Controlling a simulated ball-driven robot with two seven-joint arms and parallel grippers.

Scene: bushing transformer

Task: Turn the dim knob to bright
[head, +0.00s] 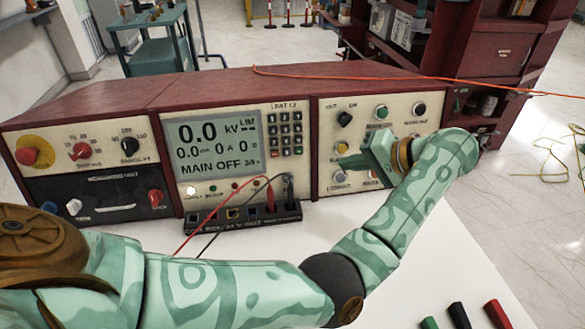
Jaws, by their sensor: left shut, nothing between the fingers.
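The control console has a cream right panel (328,108) with a black knob (345,119) at its upper left; small lettering above it seems to read DIM but is blurred. The knob's exact pointer direction is too small to tell. My left gripper (347,163) is shut and empty in front of this panel. It is below and slightly right of the black knob, apart from it in the picture, beside the yellow button (341,148). The gripper hides part of the panel's middle. My right gripper is not in view.
A green button (381,112) and a dark button (419,109) sit right of the knob. A display (214,143) reads MAIN OFF. A black socket strip (240,218) with red and black leads stands in front. Colored sticks lie on the white table (420,285).

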